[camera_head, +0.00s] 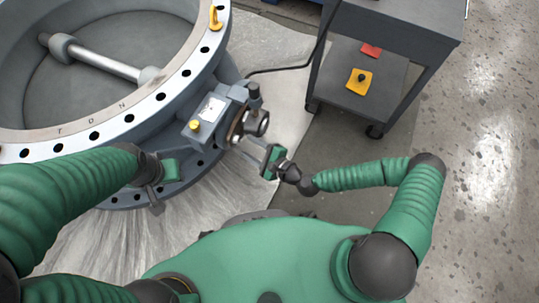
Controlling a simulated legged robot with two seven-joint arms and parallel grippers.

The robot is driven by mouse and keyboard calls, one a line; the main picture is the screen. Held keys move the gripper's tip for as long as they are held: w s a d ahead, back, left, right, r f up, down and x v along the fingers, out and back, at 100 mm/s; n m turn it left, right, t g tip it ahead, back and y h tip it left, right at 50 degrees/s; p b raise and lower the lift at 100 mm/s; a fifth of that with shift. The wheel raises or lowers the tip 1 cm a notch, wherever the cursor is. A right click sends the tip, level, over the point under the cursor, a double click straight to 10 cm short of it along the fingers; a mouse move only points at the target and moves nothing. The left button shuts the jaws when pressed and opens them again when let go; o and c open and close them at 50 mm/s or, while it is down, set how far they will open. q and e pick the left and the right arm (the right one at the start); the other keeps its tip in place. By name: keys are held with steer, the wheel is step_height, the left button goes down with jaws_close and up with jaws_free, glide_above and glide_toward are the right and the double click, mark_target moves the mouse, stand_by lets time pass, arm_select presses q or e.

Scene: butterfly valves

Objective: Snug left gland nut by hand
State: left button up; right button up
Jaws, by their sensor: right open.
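A large grey butterfly valve (118,127) lies at the left with its disc and shaft facing up. A grey actuator housing (212,112) with a yellow cap (195,125) sits on its right side, with a dark round fitting (257,123) at its end. The left gland nut is too small to pick out for certain. My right gripper (254,149) is open just below the round fitting, its thin fingers pointing up-left toward the housing; contact cannot be told. My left gripper (162,185) is over the valve's lower rim, left of the housing; its jaws are unclear.
A dark cart (385,38) stands at the upper right, its lower shelf holding a yellow item (359,82) and a red item (371,50). A black cable (280,70) runs from the cart toward the valve. A pale sheet (90,240) lies under the valve. Floor at the right is clear.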

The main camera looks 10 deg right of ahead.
steer(key=p+v, duration=0.2)
steer(key=v, duration=1)
steer(key=shift+s+d, duration=0.2)
steer(key=shift+d, duration=0.05)
steer(key=s+d+f+n+g+h, duration=0.4)
steer(key=s+d+f+n+g, duration=0.1)
steer(key=s+d+n+g, duration=0.45)
steer(key=w+d+r+n+g+h, duration=0.1)
steer(key=w+d+r+n+h, duration=0.25)
steer(key=d+r+n, duration=0.2)
steer(key=w+a+r+n+t+h+p, duration=0.1)
steer(key=a+r+n, duration=0.15)
steer(key=r, duration=0.75)
steer(key=w+a+r+n+t+h+p, duration=0.1)
steer(key=a+r+n, duration=0.15)
steer(key=r, duration=0.75)
step_height(320, 180, up, 35)
steer(key=p, duration=3.6)
steer(key=shift+m, duration=0.3)
